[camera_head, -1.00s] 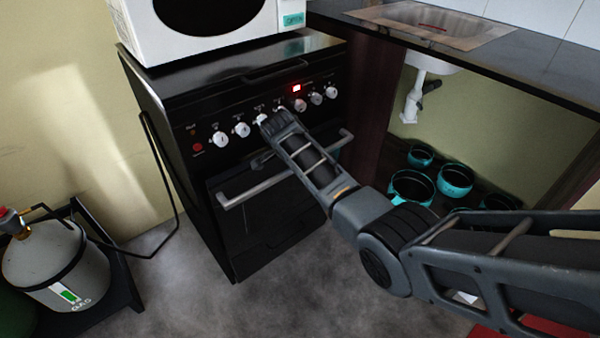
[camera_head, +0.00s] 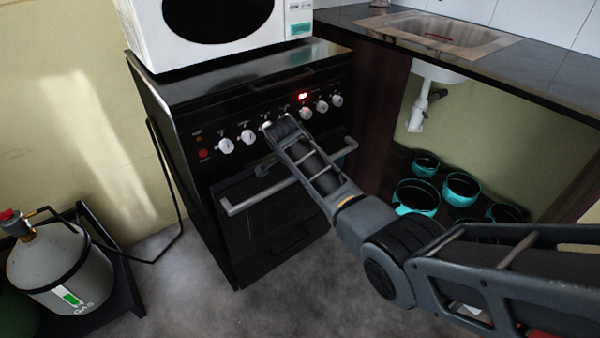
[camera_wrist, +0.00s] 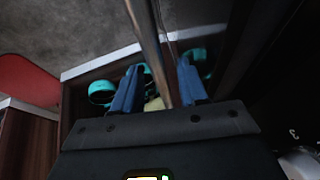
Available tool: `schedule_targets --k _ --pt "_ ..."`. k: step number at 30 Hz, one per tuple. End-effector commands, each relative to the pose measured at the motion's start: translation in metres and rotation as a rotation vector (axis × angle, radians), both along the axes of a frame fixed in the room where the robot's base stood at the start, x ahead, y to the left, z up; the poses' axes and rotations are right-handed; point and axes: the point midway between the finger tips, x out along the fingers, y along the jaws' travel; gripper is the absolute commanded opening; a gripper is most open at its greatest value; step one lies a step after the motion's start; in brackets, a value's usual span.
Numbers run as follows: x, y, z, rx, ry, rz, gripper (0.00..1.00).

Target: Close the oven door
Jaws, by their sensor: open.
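The black oven (camera_head: 185,165) stands against the wall. Its dark door (camera_head: 262,225) sits under the knob panel and looks slightly ajar at the top, though my arm covers part of it. The pale metal bar handle (camera_head: 250,200) runs across the door front, and my arm crosses in front of it. In the wrist view my gripper (camera_wrist: 160,92) is open, with blue fingers apart. A metal bar, apparently the door handle (camera_wrist: 148,35), runs between them; contact cannot be told. In the head view my fingers are mostly hidden by my arm.
A white microwave (camera_head: 215,55) stands on the oven. A gas bottle (camera_head: 62,268) is at the lower left, with a hose running to the oven. Teal pots (camera_head: 415,197) sit under the sink counter (camera_head: 540,70) at right. Grey floor before the oven is clear.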

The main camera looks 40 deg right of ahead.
Motion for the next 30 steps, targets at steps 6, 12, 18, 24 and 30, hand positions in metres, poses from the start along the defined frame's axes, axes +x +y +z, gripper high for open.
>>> schedule_targets --k 6,12,18,24,30 --pt "-0.007 0.013 0.03 -0.001 -0.003 0.003 0.43" --pt "-0.014 0.024 0.055 0.001 -0.001 0.002 0.43" --pt "-0.018 0.028 0.065 0.001 0.001 0.001 0.43" --pt "-0.018 0.028 0.065 0.001 0.001 0.001 0.43" --pt "-0.019 0.03 0.058 -0.009 -0.004 0.034 0.26"
